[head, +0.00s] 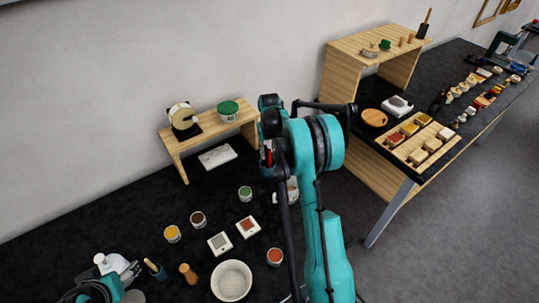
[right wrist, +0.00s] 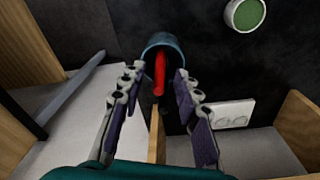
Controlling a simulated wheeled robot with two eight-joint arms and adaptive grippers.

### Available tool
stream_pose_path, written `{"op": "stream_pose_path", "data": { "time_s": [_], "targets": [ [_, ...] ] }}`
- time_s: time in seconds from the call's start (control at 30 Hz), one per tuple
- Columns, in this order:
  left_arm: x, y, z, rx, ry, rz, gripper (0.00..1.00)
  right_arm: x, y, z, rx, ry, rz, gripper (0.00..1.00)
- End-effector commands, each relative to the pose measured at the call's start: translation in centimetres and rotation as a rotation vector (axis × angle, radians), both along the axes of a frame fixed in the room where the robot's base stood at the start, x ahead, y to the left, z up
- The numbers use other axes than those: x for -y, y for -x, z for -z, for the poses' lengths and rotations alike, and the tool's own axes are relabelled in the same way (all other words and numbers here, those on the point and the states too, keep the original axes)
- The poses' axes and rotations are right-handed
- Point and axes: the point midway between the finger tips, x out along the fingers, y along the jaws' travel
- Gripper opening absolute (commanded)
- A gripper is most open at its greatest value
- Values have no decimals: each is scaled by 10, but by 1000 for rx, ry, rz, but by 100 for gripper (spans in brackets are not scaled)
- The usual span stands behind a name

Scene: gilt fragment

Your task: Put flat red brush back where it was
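A red stick-like thing, probably the red brush (head: 268,156), shows beside my right gripper in the head view. In the right wrist view the red brush (right wrist: 160,72) stands in the mouth of a blue-grey cup (right wrist: 163,48). My right gripper (right wrist: 158,78) has its fingers spread on either side, with a visible gap to the red part. The brush's lower end is hidden in the cup. A pale wooden strip (right wrist: 156,135) shows nearer the camera; I cannot tell whether it belongs to the brush. My left gripper (head: 128,273) is at the lower left, its fingers unclear.
A small wooden shelf (head: 178,137) stands by the wall. A taller shelf (head: 340,75) is at the right.

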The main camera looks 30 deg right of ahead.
Motion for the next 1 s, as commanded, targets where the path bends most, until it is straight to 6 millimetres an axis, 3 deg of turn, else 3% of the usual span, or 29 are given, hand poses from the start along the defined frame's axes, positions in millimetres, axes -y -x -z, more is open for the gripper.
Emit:
{"op": "stream_pose_path", "data": {
  "time_s": [0.3, 0.63, 0.77, 1.0],
  "targets": [
    [0, 0, -8, 0, 0, 0, 66, -3, 5, -72, 0, 0, 0, 32],
    [0, 0, -11, 0, 0, 0, 66, -12, 12, -111, 12, 3, -8, 32],
    [0, 0, -11, 0, 0, 0, 66, -40, 31, -142, 62, 17, -39, 32],
    [0, 0, -11, 0, 0, 0, 66, -112, 105, -199, 210, 47, -124, 32]
  ]
}}
